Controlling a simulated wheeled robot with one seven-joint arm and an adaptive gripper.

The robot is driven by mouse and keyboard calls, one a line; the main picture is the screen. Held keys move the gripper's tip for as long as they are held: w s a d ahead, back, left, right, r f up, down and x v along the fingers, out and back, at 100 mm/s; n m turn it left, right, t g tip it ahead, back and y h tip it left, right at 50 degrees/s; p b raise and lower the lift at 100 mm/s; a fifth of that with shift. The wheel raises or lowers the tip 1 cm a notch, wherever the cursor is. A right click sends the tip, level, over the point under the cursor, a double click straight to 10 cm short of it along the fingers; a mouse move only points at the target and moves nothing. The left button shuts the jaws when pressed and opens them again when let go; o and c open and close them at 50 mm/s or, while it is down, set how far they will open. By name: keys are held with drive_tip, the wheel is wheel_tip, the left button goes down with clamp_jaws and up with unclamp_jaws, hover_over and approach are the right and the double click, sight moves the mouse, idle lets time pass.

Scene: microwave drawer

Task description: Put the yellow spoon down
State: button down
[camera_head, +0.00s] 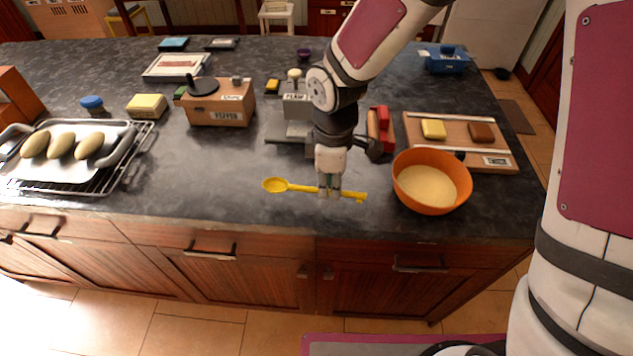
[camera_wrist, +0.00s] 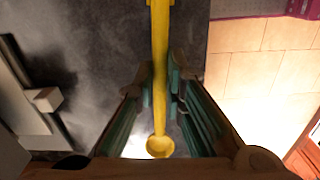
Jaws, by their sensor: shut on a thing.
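The yellow spoon (camera_head: 290,186) is in the head view near the front edge of the dark countertop (camera_head: 220,170). Its bowl points left and its handle end points right. My gripper (camera_head: 329,190) is shut on the spoon's handle. In the wrist view the spoon (camera_wrist: 160,60) runs between the two green-padded fingers of my gripper (camera_wrist: 160,98), with the round bowl end at the bottom. I cannot tell whether the spoon touches the counter or is just above it.
An orange bowl (camera_head: 404,187) with pale contents stands right of my gripper. A cutting board (camera_head: 470,155) lies behind it. A scale (camera_head: 285,130) and a brown box (camera_head: 222,108) stand behind. A tray (camera_head: 110,150) with several oval items is at left. Clear counter lies left of the spoon.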

drive_tip(key=shift+w+a+f, duration=0.1)
drive_tip(key=shift+w+a, duration=0.8)
drive_tip(key=shift+w, duration=0.1)
drive_tip(key=shift+w+a+f, duration=0.35)
drive_tip(key=shift+w+a, duration=0.25)
drive_tip(key=shift+s+d+f+p, duration=0.1)
drive_tip(key=shift+f+p, duration=0.2)
drive_tip(key=shift+f, duration=1)
drive_tip(key=shift+f, duration=0.1)
drive_tip(key=shift+f, duration=0.1)
drive_tip(key=c, duration=1.7)
unclamp_jaws()
drive_tip(key=shift+o, duration=0.2)
